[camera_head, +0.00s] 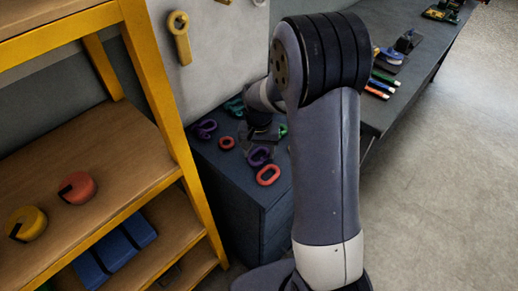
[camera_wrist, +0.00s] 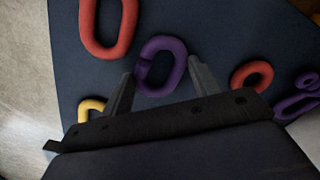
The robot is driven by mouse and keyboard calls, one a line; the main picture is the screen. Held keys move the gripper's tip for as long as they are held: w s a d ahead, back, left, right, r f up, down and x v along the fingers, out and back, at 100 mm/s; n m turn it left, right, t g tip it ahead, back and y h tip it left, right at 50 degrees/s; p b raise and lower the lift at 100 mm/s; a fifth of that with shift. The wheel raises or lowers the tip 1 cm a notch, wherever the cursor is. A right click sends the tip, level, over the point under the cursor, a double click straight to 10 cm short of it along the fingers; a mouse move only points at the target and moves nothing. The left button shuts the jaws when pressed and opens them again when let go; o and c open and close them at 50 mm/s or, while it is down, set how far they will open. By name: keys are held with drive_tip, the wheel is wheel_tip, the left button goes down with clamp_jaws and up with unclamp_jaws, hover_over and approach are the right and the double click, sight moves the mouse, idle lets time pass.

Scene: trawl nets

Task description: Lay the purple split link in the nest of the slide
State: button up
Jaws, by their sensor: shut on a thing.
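The purple split link (camera_wrist: 178,52) is an oval ring between my two fingertips in the wrist view, with what looks like its split on the left side. My gripper (camera_wrist: 162,80) is shut on it, low over the dark top. In the head view the link (camera_head: 258,156) shows below my gripper (camera_head: 262,140), beside a red link. I cannot tell whether it touches the top. A second purple piece (camera_wrist: 296,106) lies at the right in the wrist view and at the left of the top in the head view (camera_head: 205,128). I cannot clearly make out the slide or its nest.
A large red link (camera_wrist: 126,30) lies close left of the held one, a small red ring (camera_wrist: 240,75) to the right, and a yellow piece (camera_wrist: 84,106) by the left finger. A farther bench (camera_head: 400,100) carries tools and coloured bars. A yellow-framed shelf (camera_head: 160,90) stands left.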

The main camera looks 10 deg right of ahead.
drive_tip(key=shift+f, duration=0.15)
drive_tip(key=o, duration=1.3)
drive_tip(key=shift+c, duration=0.2)
